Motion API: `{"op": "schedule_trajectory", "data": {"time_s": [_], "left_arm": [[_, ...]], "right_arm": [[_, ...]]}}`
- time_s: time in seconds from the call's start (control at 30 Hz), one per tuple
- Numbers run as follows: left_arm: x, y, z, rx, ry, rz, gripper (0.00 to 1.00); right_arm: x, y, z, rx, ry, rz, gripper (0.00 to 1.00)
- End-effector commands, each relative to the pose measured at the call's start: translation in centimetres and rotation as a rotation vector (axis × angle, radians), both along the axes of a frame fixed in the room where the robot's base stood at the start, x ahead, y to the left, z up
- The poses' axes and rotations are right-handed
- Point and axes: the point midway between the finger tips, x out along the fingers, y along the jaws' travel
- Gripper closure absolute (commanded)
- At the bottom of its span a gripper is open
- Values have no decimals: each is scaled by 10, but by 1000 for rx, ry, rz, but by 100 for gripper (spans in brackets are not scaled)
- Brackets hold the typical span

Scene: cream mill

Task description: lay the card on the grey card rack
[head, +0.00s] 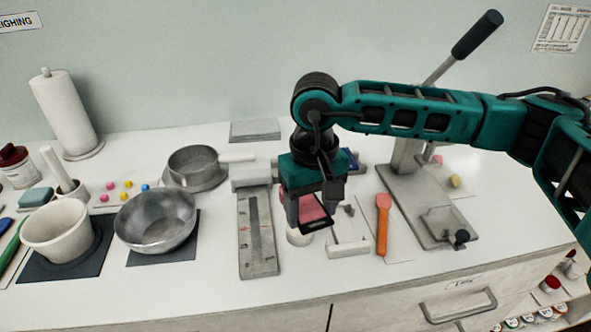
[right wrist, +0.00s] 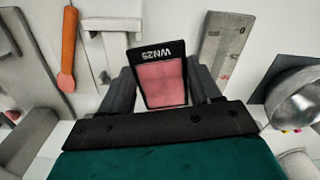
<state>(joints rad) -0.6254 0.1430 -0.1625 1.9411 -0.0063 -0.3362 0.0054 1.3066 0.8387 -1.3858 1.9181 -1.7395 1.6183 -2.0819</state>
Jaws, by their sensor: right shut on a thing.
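The card (head: 311,209) is pink with a black border, and my right gripper (head: 318,212) is shut on it. In the right wrist view the card (right wrist: 162,84) sits between the two fingers (right wrist: 162,92), its black edge lettered "WN25" upside down. The gripper holds it above the table, tilted. A pale grey frame (head: 349,249), which looks like the card rack, is just right of and below the card in the head view. It also shows in the right wrist view (right wrist: 108,24), left of the card and apart from it. My left gripper is not in view.
An orange spatula (head: 383,222) lies right of the frame, before a lever press (head: 427,205). A grey scale with a long ruled plate (head: 258,262) stands left. Further left are a metal bowl (head: 155,222) and a white pot (head: 58,232). The front table strip is clear.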

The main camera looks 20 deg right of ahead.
Motion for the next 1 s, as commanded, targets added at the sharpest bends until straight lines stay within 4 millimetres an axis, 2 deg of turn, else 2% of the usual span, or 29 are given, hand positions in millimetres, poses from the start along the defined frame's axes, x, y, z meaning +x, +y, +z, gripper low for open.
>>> {"op": "schedule_trajectory", "data": {"time_s": [0.07, 0.23, 0.4, 0.5, 0.7, 0.9, 1.0], "left_arm": [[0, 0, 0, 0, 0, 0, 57], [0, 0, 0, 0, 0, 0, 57], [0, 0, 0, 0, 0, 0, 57], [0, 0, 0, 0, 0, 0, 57], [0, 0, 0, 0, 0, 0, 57], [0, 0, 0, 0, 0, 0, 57], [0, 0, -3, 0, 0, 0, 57]], "right_arm": [[3, -5, 11, 0, -5, -22, 67], [6, -27, 65, -1, -7, -116, 67], [-1, -52, 119, 1, -5, -196, 67], [-5, -61, 138, 1, -4, -224, 67], [-9, -67, 149, 0, -1, -237, 67], [-9, -67, 148, 0, -1, -236, 67], [-9, -67, 140, 0, 2, -235, 67]]}}
